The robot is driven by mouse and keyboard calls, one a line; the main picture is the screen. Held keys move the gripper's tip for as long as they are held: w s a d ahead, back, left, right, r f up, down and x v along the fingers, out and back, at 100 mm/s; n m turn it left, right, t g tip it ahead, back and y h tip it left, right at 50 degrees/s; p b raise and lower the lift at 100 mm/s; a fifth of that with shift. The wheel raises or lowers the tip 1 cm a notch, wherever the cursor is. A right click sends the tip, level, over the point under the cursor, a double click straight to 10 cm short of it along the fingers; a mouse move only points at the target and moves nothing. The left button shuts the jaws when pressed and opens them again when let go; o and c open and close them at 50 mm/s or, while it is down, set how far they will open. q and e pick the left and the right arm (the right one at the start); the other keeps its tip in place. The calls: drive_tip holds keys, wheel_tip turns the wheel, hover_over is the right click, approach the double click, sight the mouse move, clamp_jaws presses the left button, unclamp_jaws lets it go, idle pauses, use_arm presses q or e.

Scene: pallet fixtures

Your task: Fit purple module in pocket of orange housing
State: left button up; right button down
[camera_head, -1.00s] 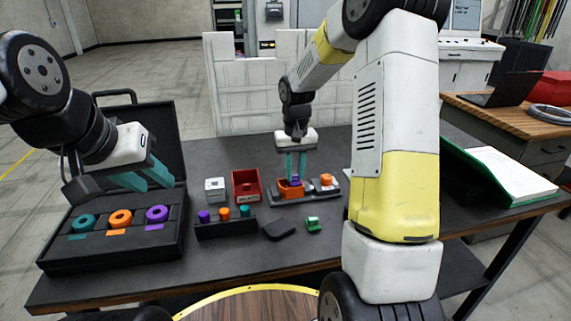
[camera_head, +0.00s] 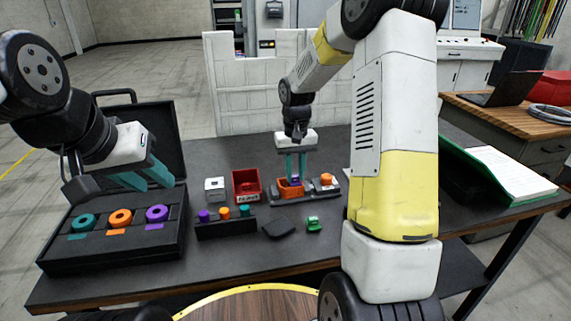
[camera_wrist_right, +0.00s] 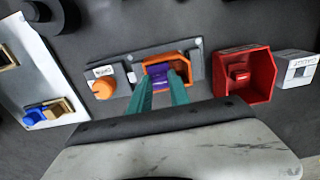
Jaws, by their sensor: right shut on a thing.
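The orange housing (camera_head: 284,194) sits on a grey fixture plate (camera_head: 312,198) near the table's middle. The purple module (camera_head: 295,180) is at the housing's pocket, between the teal fingertips of my right gripper (camera_head: 295,172). In the right wrist view the purple module (camera_wrist_right: 160,76) shows inside the orange housing's walls (camera_wrist_right: 186,62), with the right gripper (camera_wrist_right: 163,82) shut on it. Whether it is fully seated cannot be told. My left gripper (camera_head: 148,177) has its teal fingers apart and empty above the black case.
A red bin (camera_head: 246,186) and a white block (camera_head: 215,189) stand left of the housing. An orange knob (camera_head: 327,179) is on the plate's right end. A black rack (camera_head: 226,228) with coloured pegs and a green part (camera_head: 313,224) lie in front. The black case (camera_head: 110,250) holds rings.

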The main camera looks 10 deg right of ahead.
drive_tip(key=shift+f, duration=0.25)
drive_tip(key=c, duration=1.1)
unclamp_jaws()
drive_tip(key=shift+c, duration=1.4)
drive_tip(key=shift+r, duration=3.95)
